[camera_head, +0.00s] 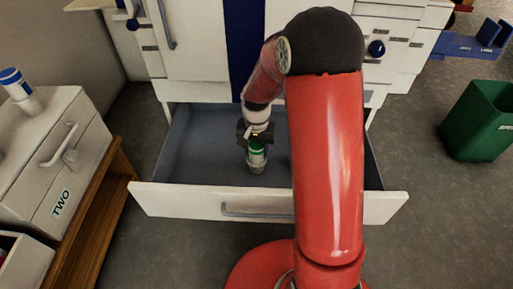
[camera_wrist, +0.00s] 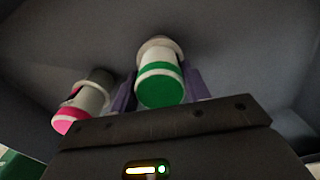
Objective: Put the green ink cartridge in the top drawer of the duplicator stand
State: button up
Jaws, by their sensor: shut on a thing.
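My gripper (camera_head: 256,135) is shut on the green ink cartridge (camera_head: 257,158), a white cylinder with a green band. It holds the cartridge inside an open, grey-lined drawer (camera_head: 180,202) with a white front and a bar handle. In the wrist view, the green cartridge (camera_wrist: 160,80) sits between the two purple fingers, its green end towards the camera. I cannot tell whether its far end touches the drawer floor. A pink-banded cartridge (camera_wrist: 82,105) is to its left in the wrist view. My arm hides the drawer's right part in the head view.
The white cabinet (camera_head: 195,50) with a blue stripe stands behind the drawer. At left, a white unit marked TWO (camera_head: 85,165) bears a blue-banded bottle (camera_head: 18,85) and stands on a wooden bench (camera_head: 95,220). A green bin (camera_head: 478,120) stands on the floor at right.

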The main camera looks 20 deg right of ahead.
jog(key=o, duration=1.1)
jog(key=shift+c, duration=0.2)
notch_tip(320, 180, up, 12)
jog(key=p, duration=0.3)
jog(key=s+r+n+t, duration=0.2)
jog(key=s+r, duration=0.4)
jog(key=s, duration=0.5)
jog(key=s+r+n+t, duration=0.3)
jog(key=s+r, duration=0.4)
jog(key=s, duration=0.4)
jog(key=shift+s+r+t, duration=0.2)
jog(key=shift+r+t, duration=0.05)
jog(key=shift+t, duration=0.05)
jog(key=shift+a, duration=0.1)
